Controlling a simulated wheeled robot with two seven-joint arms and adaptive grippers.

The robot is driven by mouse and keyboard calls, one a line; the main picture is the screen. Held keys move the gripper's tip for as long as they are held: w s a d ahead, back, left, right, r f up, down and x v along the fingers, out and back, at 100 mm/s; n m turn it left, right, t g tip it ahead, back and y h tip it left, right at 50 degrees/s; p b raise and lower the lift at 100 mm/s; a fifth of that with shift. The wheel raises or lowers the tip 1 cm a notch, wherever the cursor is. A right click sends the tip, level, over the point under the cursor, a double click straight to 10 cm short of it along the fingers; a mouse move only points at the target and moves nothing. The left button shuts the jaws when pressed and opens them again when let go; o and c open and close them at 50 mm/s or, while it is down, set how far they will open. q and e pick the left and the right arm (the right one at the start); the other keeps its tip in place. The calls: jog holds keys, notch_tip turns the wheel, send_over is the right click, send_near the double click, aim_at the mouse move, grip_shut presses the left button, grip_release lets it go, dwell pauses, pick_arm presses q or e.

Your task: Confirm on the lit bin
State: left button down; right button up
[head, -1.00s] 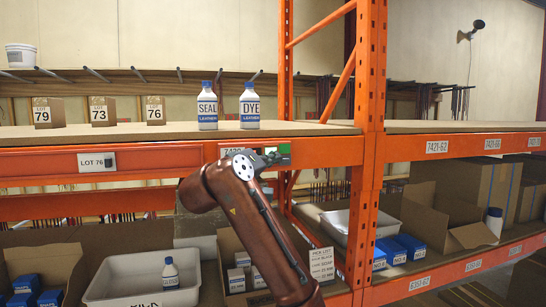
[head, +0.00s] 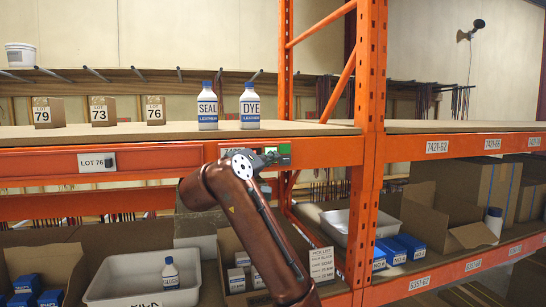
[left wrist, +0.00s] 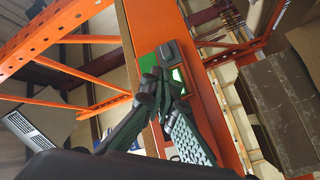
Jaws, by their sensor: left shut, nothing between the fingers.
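A small unit with a lit green face (head: 284,149) is mounted on the orange front beam of the middle shelf, right of a white shelf label. My left gripper (head: 272,158) is right at this unit, its fingers partly hidden by my own wrist in the head view. In the left wrist view the closed fingers (left wrist: 163,80) hold nothing. Their tips lie over the green face (left wrist: 149,62) and beside the unit's grey part (left wrist: 170,53). I cannot tell whether they touch it. My right gripper is not in view.
Below the beam stand a white bin (head: 115,270) with a gloss bottle (head: 170,273) and a carton with small white boxes (head: 236,279). A pick list card (head: 321,264) stands beside it. Seal (head: 207,107) and dye (head: 249,107) bottles stand on the shelf above. An orange upright (head: 370,110) is close right.

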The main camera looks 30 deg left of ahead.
pick_arm(q)
jog(key=shift+w+a, duration=0.15)
jog(key=shift+a, duration=0.05)
jog(key=shift+d, duration=0.1)
dwell(0.4)
jog(key=shift+s+d+b, duration=0.4)
jog(key=shift+s+d, duration=0.15)
jog(key=shift+d, duration=0.05)
jog(key=s+d+b, duration=0.2)
jog(key=s+d, duration=0.1)
jog(key=shift+s+d, duration=0.15)
jog(key=shift+d, duration=0.25)
dwell(0.8)
